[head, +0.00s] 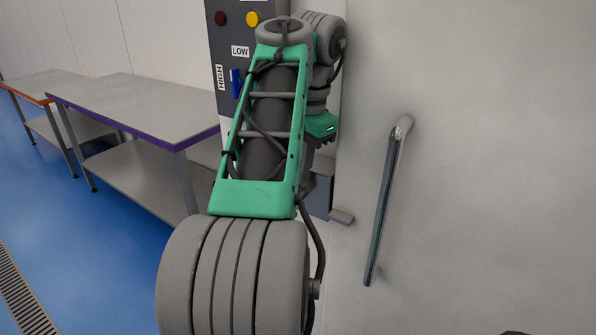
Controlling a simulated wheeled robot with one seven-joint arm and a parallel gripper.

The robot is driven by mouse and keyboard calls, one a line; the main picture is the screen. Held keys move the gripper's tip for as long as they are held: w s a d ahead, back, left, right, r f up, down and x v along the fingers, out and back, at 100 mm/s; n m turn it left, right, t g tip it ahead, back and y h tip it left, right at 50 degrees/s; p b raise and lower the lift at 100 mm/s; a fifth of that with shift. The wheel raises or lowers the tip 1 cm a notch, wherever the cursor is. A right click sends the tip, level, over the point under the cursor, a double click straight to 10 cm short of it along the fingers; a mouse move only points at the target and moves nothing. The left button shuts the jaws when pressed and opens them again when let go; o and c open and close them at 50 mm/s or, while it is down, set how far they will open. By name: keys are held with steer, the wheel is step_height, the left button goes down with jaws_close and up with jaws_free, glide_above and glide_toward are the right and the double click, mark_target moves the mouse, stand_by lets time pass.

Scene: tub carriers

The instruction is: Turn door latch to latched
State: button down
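A large pale grey door or wall panel (500,150) fills the right side of the head view. A long vertical metal bar handle (384,205) is fixed to it. A small flat grey piece (342,217) sticks out left of the handle, just below the end of my arm. It may be the door latch, but I cannot tell its position. My gripper (320,178) points down near this piece, largely hidden by my arm links. Its fingers cannot be made out, and neither can any contact.
A dark control panel (228,55) with red and yellow buttons, LOW and HIGH labels and a blue lever (236,83) stands behind my arm. A purple-edged steel table (135,105) and an orange-edged one (45,85) stand left. Blue floor (90,240) is clear at front left.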

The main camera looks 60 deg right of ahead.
steer(key=c, duration=1.4)
jaws_free()
steer(key=r+p, duration=0.1)
steer(key=r, duration=0.1)
steer(key=r+p, duration=0.1)
steer(key=r, duration=0.2)
steer(key=s+r+p, duration=0.1)
steer(key=r, duration=0.1)
steer(key=shift+r, duration=0.4)
